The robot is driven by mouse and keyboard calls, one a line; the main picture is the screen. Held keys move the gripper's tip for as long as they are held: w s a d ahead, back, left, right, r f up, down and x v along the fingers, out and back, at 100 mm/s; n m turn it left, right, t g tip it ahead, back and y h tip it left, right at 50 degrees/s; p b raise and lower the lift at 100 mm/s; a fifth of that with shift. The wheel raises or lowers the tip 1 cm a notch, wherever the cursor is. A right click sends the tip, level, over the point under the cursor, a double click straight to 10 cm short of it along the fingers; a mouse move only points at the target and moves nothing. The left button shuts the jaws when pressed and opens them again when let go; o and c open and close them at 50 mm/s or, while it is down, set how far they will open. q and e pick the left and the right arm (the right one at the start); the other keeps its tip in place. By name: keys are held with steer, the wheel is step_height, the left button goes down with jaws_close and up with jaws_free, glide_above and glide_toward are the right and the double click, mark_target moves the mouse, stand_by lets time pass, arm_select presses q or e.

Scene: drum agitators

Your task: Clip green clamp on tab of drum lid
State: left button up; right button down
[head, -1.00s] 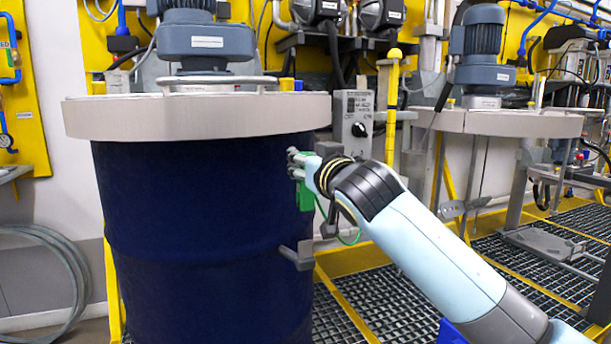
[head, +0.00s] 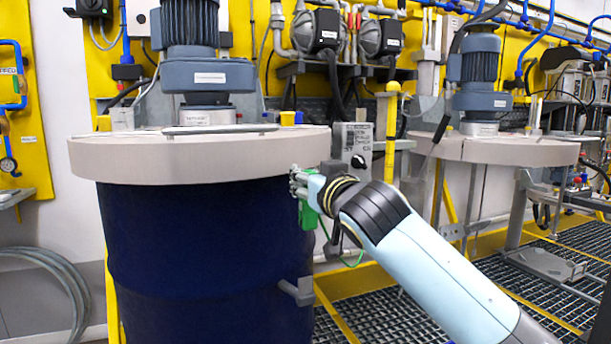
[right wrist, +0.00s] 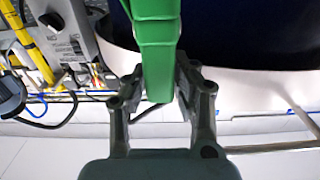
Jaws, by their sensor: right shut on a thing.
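The dark blue drum (head: 200,250) stands upright at left in the head view under its pale lid (head: 190,160). My right gripper (head: 302,186) is at the drum's right side, just below the lid rim. It is shut on the green clamp (head: 308,215), which hangs below the fingers with a thin green cord. In the right wrist view, the clamp (right wrist: 157,45) sits between my fingers (right wrist: 160,78), in front of the drum and the pale lid rim (right wrist: 260,78). The clamp appears apart from the rim. I cannot make out the lid tab. My left gripper is not in view.
A grey bracket (head: 297,291) sticks out low on the drum's right side. A motor (head: 203,75) stands on the lid. A grey control box (head: 357,145) is behind the gripper.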

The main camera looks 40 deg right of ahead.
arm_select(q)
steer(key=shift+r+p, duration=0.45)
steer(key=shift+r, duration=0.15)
arm_select(e)
steer(key=v, duration=1)
steer(key=shift+s, duration=0.4)
steer(key=shift+r, duration=0.15)
